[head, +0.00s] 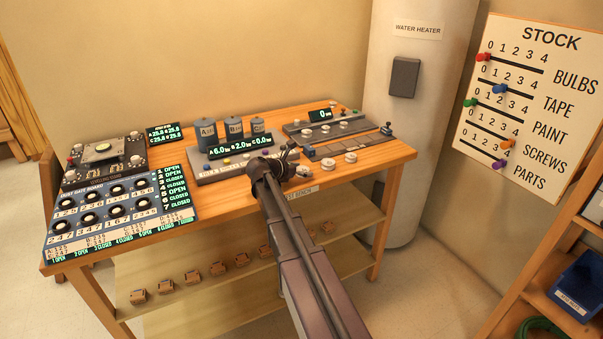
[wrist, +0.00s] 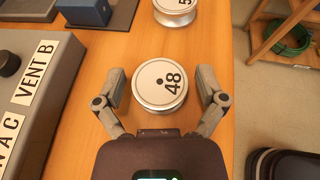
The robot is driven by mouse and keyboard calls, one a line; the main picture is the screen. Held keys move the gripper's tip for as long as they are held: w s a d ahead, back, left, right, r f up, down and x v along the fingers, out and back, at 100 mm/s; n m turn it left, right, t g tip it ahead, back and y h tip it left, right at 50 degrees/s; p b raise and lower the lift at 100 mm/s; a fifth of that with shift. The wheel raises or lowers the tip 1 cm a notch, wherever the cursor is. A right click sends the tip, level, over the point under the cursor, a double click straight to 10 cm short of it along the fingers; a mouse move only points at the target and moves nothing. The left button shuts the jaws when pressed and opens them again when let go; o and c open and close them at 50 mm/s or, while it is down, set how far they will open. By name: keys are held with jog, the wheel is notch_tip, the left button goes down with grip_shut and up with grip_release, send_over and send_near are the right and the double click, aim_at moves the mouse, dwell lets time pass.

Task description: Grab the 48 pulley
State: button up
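The 48 pulley (wrist: 160,85) is a white-topped disc with a silver rim and a small dark centre hole, lying flat on the wooden bench. In the wrist view it sits between the two fingers of my gripper (wrist: 160,80). The fingers are open, with a gap of bare wood showing on each side of the pulley. In the head view my gripper (head: 284,160) is at the front edge of the bench, partly hidden by my arm. A white pulley (head: 303,171) shows just right of it, its number too small to read there.
Another pulley (wrist: 176,10), its number cut off, lies just beyond. A grey panel (wrist: 38,75) with VENT B labels stands close on the left. The bench edge runs close on the right. A water heater (head: 413,110) stands behind the bench's right end.

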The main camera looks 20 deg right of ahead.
aim_at(303, 169)
jog(key=c, duration=0.7)
jog(key=shift+r, duration=0.15)
notch_tip(303, 169, up, 4)
jog(key=p, duration=0.3)
jog(key=shift+f+p, duration=0.25)
jog(key=shift+p, duration=0.15)
jog(key=s+a+r+p, duration=0.1)
jog(key=s+a, duration=0.1)
jog(key=s, duration=1.3)
jog(key=shift+s+a, duration=0.35)
jog(key=shift+s, duration=0.05)
jog(key=shift+r, duration=0.1)
